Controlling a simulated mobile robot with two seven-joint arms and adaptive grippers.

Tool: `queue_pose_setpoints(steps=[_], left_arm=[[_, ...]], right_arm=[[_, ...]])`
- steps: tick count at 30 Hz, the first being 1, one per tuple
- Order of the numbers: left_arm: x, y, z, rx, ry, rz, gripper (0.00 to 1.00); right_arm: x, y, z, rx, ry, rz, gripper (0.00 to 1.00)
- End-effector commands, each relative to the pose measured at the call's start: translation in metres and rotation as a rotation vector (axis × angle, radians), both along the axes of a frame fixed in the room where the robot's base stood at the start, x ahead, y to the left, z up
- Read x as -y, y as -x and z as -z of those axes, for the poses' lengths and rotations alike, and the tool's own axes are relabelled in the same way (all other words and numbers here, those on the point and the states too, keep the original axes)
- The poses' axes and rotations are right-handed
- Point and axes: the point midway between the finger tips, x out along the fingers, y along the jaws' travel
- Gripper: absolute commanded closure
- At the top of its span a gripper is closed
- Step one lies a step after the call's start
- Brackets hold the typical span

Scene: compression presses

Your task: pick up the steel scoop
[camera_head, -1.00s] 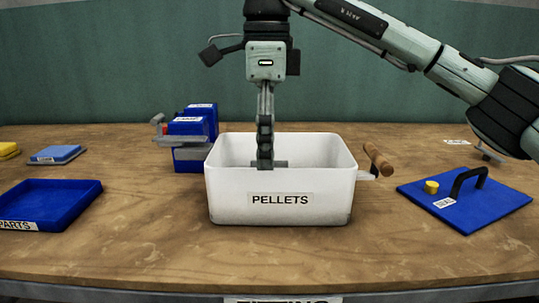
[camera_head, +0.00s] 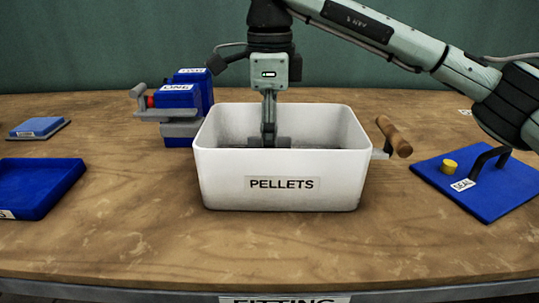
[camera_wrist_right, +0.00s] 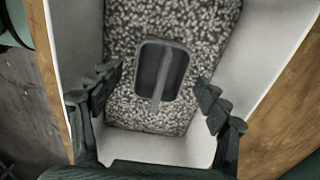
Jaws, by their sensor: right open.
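The steel scoop (camera_wrist_right: 163,72) lies on the grey pellets in the white bin, in the right wrist view. It looks like a dark rounded tray with a lighter bar along its middle. The white bin labelled PELLETS (camera_head: 225,182) stands mid-table in the head view; its front wall hides the scoop there. My right gripper (camera_wrist_right: 157,88) is open, one finger on either side of the scoop and apart from it in the picture. In the head view my right gripper (camera_head: 269,141) reaches down into the bin. My left gripper is not in view.
Blue presses (camera_head: 178,97) with grey levers stand behind the bin at left. A wooden handle (camera_head: 396,137) juts out by the bin's right wall. A blue board (camera_head: 490,197) with a black handle lies at right, a blue tray (camera_head: 35,190) at left. The front table is clear.

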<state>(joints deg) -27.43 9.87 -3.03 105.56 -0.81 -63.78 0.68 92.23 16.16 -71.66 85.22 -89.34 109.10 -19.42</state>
Motion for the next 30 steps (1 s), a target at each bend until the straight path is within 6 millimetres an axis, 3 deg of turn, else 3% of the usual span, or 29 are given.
queue_pose_setpoints(steps=[7,22,30], left_arm=[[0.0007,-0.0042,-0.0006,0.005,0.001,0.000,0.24],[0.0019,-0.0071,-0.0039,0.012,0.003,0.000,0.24],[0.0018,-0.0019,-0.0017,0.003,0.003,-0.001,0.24]], right_arm=[[0.0000,-0.0001,0.0016,0.001,0.000,0.000,0.24],[-0.0002,0.0000,0.0013,0.001,0.000,-0.001,0.86],[-0.0004,-0.0002,-0.0013,0.002,-0.001,0.000,0.88]])
